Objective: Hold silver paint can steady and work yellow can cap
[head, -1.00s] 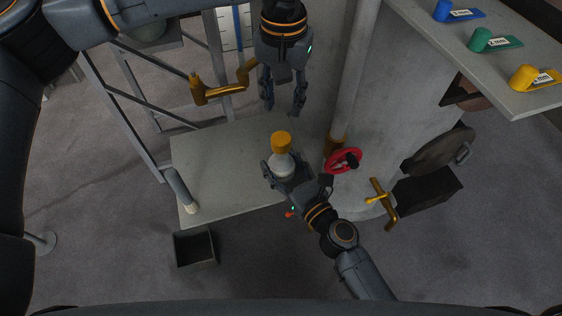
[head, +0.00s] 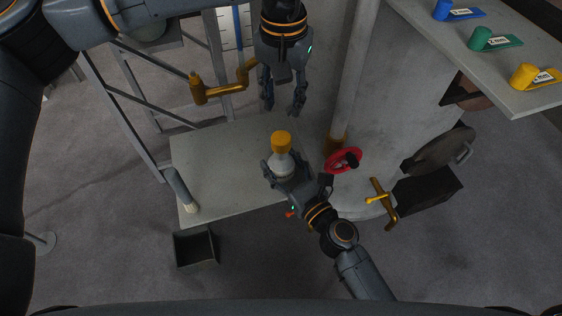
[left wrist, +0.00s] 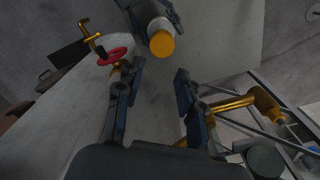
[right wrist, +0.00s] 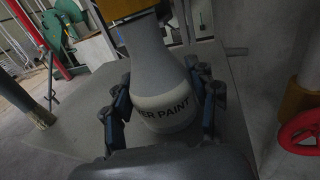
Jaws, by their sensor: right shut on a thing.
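The silver paint can (head: 283,165) is a grey bottle shape with a white label, seen above the grey table. Its yellow cap (head: 281,139) sits on top. My right gripper (head: 280,170) is shut around the can's lower body; the right wrist view shows the can (right wrist: 165,85) upright between the fingers, with part of the label readable. My left gripper (head: 284,108) is above and beyond the cap, open and empty, fingers pointing down. In the left wrist view the cap (left wrist: 162,43) lies beyond the open fingers (left wrist: 158,75), apart from them.
The grey table (head: 225,180) holds a brush (head: 181,191) at its left. A red valve wheel (head: 343,160) and brass T-handle (head: 381,200) are right of the can. A brass pipe (head: 215,90) is near my left gripper. A dark bin (head: 195,248) stands below.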

